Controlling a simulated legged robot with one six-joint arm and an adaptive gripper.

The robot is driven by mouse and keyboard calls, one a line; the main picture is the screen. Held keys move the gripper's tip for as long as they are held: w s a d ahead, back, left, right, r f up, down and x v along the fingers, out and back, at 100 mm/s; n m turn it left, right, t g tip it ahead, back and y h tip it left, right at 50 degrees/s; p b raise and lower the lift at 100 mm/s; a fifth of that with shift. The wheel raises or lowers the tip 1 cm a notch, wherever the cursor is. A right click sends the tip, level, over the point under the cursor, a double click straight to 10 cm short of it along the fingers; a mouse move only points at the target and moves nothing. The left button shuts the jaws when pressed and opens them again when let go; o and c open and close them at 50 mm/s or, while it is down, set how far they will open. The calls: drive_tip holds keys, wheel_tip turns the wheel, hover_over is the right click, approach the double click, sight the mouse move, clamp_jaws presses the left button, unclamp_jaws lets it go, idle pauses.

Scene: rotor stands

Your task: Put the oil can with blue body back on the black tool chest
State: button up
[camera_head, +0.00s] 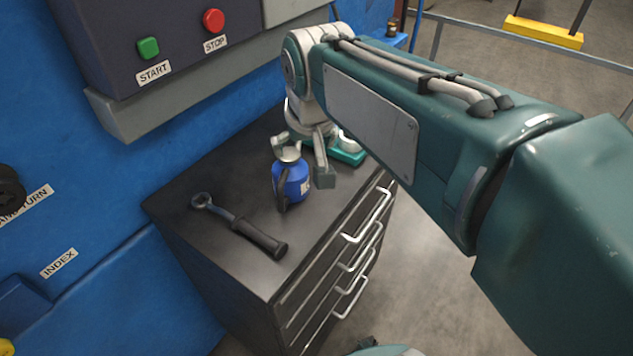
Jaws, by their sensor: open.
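The oil can with a blue body (292,187) stands upright on the black tool chest (185,238), near the middle of its top. It has a grey top, a pale label on its right side and a dark strip at its left that looks like a handle. My gripper (304,168) is open at the can. One finger hangs just right of the can's upper body; the other is hard to make out near the can's grey top. I cannot tell whether a finger touches the can.
A wrench with a black grip (238,224) lies on the chest left of the can. A teal-based object (347,156) sits behind my finger, partly hidden. A grey control box (165,45) overhangs the chest's back. The chest's front left corner is bare.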

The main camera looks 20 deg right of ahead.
drive_tip(key=s+f+n, duration=0.1)
drive_tip(key=s+f, duration=0.5)
drive_tip(key=s, duration=0.6)
drive_tip(key=shift+s+d+t, duration=0.15)
drive_tip(key=shift+s+t, duration=0.25)
idle(0.4)
